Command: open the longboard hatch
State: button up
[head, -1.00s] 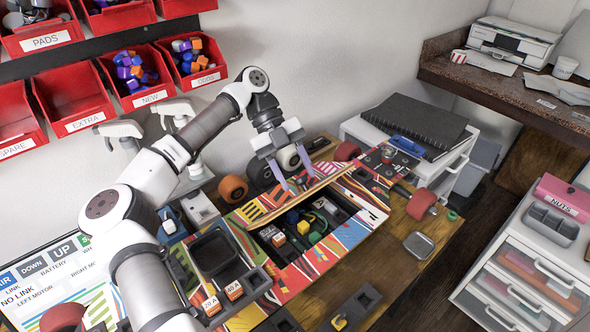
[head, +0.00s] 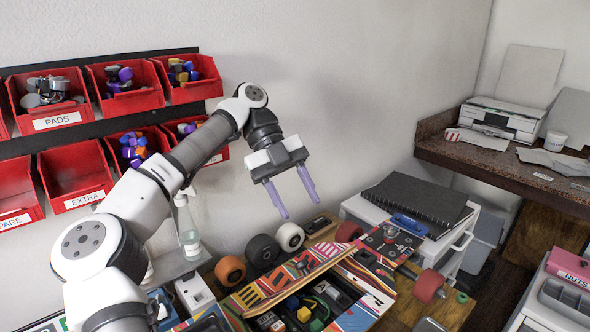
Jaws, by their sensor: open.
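The colourful striped longboard (head: 370,296) lies on the wooden bench, with wheels at its far end. Its hatch lid (head: 296,279) stands raised and tilted along the back edge of the opening. The open compartment (head: 318,302) shows dark inner parts and small green, yellow and orange blocks; its front is cut off by the picture's lower edge. My gripper (head: 296,204) is open and empty, its two purple fingers apart, up in the air above the wheels and clear of the lid.
Loose wheels (head: 263,250) stand behind the board near the wall. Red bins (head: 129,88) hang at the left. A white drawer unit with a black folder (head: 416,203) stands at the right. The air around my gripper is free.

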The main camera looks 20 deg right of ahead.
notch_tip(320, 180, up, 6)
jog(key=p, duration=0.2)
